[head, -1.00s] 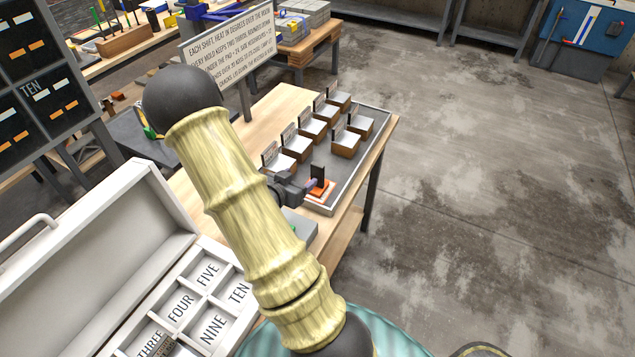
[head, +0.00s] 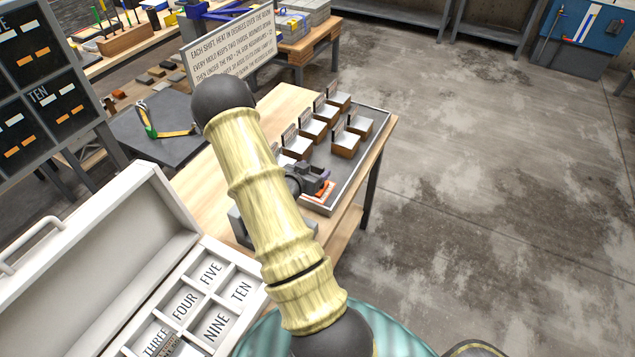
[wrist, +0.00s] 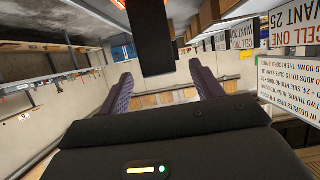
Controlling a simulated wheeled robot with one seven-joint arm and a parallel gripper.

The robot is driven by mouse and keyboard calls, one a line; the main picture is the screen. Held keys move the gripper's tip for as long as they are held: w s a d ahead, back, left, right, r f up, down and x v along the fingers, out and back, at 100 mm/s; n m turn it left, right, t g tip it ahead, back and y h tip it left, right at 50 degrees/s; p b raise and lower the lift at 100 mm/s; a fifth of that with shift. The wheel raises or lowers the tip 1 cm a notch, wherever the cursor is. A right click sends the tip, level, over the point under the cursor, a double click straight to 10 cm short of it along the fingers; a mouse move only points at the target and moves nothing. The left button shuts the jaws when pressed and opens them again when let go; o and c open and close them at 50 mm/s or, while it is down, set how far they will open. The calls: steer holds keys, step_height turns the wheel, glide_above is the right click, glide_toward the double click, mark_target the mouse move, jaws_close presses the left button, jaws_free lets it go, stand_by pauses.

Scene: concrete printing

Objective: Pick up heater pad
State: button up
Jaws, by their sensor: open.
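The heater pad (head: 325,190) is a flat orange piece at the near end of the grey tray (head: 318,206). Its black upright handle is covered by my gripper in the head view. In the wrist view the black handle (wrist: 150,35) stands at the top middle, with a strip of orange at the picture's top edge. My gripper (head: 321,177) is at the pad, just over it. In the wrist view its two purple fingers are spread apart, with the handle seen between them and a gap on each side. I cannot tell how deep the handle sits between the fingers.
Several brown blocks with light tops and upright cards (head: 345,143) stand on the tray, beyond the pad. A sign (head: 230,55) stands behind the wooden table (head: 277,103). A white case with labelled compartments (head: 215,270) is open at lower left. The floor at right is clear.

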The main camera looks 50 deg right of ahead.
mark_target(316, 168)
steer(key=x, duration=0.3)
steer(key=shift+d+p, duration=0.1)
steer(key=shift+p, duration=0.2)
jaws_close()
stand_by(0.3)
